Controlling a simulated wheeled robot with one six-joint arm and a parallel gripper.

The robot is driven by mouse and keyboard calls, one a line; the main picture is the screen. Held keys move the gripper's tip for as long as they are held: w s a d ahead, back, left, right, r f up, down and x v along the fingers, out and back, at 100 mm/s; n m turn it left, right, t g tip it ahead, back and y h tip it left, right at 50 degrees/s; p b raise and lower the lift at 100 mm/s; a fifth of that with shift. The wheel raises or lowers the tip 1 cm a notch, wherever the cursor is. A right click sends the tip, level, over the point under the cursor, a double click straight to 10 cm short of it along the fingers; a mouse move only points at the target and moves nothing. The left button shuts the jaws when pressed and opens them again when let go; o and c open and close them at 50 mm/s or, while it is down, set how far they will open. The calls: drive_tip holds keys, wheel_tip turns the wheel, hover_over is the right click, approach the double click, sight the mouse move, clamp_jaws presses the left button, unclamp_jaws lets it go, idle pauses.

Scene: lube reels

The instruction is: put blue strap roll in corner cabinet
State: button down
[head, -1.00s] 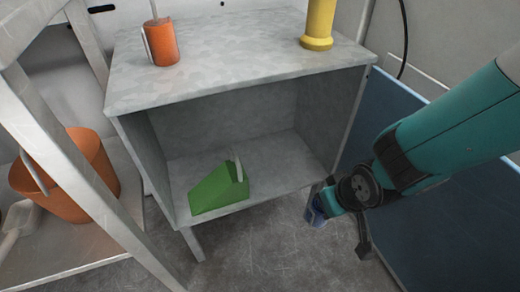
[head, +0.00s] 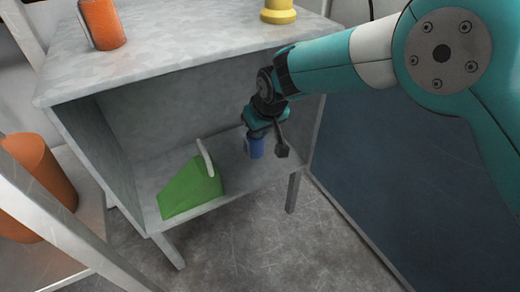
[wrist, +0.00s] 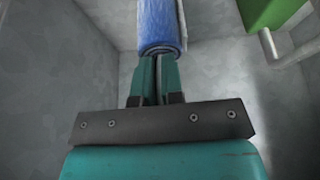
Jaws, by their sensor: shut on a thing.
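The grey corner cabinet (head: 170,68) has an open front and one inner shelf. The blue strap roll (head: 254,147) is inside the cabinet opening, at the right part of the shelf. My gripper (head: 257,131) is shut on the roll from above. In the wrist view the blue roll (wrist: 160,28) stands out beyond the closed fingers (wrist: 155,75), its far end cut off by the frame. I cannot tell whether the roll touches the shelf.
A green wedge-shaped container (head: 190,190) with a white handle sits on the shelf left of the roll. An orange container (head: 101,24) and a yellow object (head: 278,12) stand on the cabinet top. A large orange bucket (head: 35,185) is on the left rack.

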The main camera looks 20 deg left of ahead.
sight(261, 143)
wheel_tip(261, 143, down, 7)
drive_tip(key=b, duration=0.3)
drive_tip(key=shift+r, duration=0.2)
drive_tip(key=shift+w+a+r, duration=0.1)
drive_tip(key=shift+r, duration=0.05)
drive_tip(key=c, duration=1.2)
unclamp_jaws()
drive_tip(key=shift+c, duration=0.2)
